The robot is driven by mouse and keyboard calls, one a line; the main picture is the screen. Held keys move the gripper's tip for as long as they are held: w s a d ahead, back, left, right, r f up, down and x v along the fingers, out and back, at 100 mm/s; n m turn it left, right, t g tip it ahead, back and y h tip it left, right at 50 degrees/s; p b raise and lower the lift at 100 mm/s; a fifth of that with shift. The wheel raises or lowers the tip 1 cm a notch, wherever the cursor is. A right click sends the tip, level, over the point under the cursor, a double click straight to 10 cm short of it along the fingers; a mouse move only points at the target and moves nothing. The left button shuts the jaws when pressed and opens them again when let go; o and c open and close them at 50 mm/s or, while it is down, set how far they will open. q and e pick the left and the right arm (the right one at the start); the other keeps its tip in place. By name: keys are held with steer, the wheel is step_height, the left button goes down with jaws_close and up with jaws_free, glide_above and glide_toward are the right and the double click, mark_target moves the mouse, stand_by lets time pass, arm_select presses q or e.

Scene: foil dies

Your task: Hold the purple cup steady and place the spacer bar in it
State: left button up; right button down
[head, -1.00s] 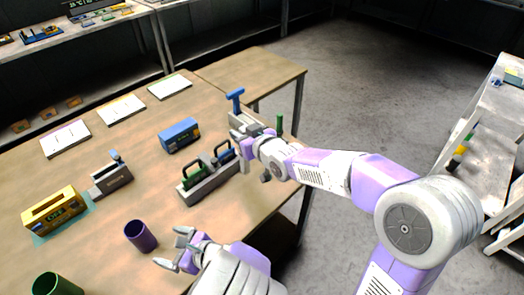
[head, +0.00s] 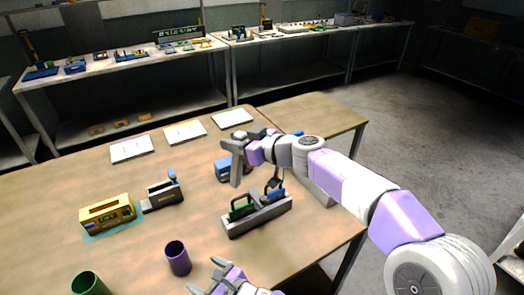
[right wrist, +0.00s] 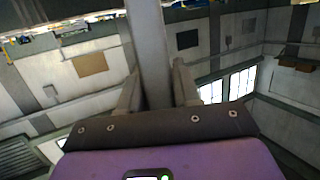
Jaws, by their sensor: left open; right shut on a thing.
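The purple cup (head: 178,262) stands upright on the table at the lower left of the head view. My left gripper (head: 204,278) is open just right of the cup, its fingers apart and not around it; its wrist is partly cut off by the bottom edge. My right gripper (head: 240,141) is shut on a grey bar, which looks like the spacer bar (head: 236,168). The bar points down above the table, in front of a blue box. In the right wrist view the bar (right wrist: 150,50) stands between the two fingers (right wrist: 155,90).
A grey tray with handled tools (head: 258,218) lies right of the cup. A green cup (head: 88,285) stands to its left. A yellow box (head: 107,214), a grey block with a blue top (head: 163,193) and the blue box (head: 222,170) stand farther back. Table between is clear.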

mark_target(184, 262)
steer(key=s+a+r+n+g+y, duration=0.3)
steer(key=s+a+n+g, duration=0.3)
steer(key=a+g, duration=0.3)
arm_select(q)
steer(key=x, duration=1.2)
arm_select(e)
steer(key=s+a+f+n+g+h, duration=0.1)
steer(key=s+a+f+n+g, duration=0.3)
steer(key=s+a+n+g, duration=0.1)
steer(key=s+n+g, duration=0.1)
steer(key=n+g, duration=0.1)
steer(key=g, duration=0.1)
steer(key=shift+a+f+g, duration=0.15)
steer(key=shift+f+g, duration=0.25)
steer(key=shift+s, duration=0.1)
